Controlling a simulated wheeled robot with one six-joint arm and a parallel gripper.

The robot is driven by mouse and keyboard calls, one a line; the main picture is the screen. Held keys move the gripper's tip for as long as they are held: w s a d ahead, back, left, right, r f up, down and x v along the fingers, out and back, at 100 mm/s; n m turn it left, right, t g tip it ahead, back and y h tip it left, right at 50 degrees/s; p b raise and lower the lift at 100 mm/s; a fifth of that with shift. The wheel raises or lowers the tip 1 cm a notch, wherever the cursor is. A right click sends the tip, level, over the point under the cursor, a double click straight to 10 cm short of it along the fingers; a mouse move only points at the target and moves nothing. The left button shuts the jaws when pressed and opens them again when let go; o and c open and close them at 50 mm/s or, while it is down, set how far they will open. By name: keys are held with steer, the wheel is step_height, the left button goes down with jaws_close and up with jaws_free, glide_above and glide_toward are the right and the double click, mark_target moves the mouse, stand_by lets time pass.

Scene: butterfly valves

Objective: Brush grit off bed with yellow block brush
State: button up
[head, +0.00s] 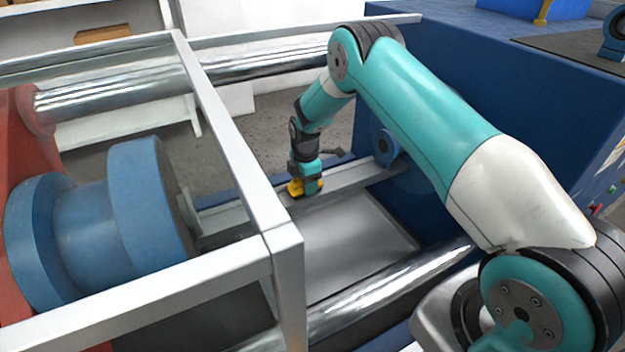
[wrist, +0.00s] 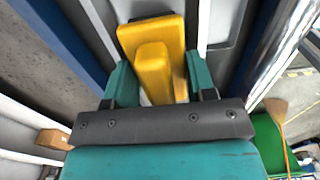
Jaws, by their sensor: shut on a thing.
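A yellow block brush (wrist: 154,42) sits between the teal fingers of my gripper (wrist: 152,82) in the wrist view. My gripper is shut on it. In the head view, my gripper (head: 305,181) reaches down with the yellow brush (head: 295,187) at its tip, over the far edge of the grey metal bed (head: 350,240). I cannot tell whether the brush touches the bed. No grit can be made out on the bed at this size.
A pale metal frame (head: 235,150) stands left of my gripper. A blue flanged valve body (head: 95,225) is at left. Shiny bars (head: 390,290) run along the near and far sides. A blue housing (head: 510,110) rises at right. A broom (wrist: 277,112) shows in the wrist view.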

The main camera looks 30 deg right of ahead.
steer(key=shift+a+b, duration=0.5)
steer(key=shift+a, duration=4.7)
steer(key=shift+d, duration=0.15)
steer(key=shift+d, duration=7.4)
steer(key=shift+a+b, duration=0.4)
steer(key=shift+a, duration=7.15)
steer(key=shift+r, duration=0.1)
step_height(320, 180, up, 8)
steer(key=p, duration=0.5)
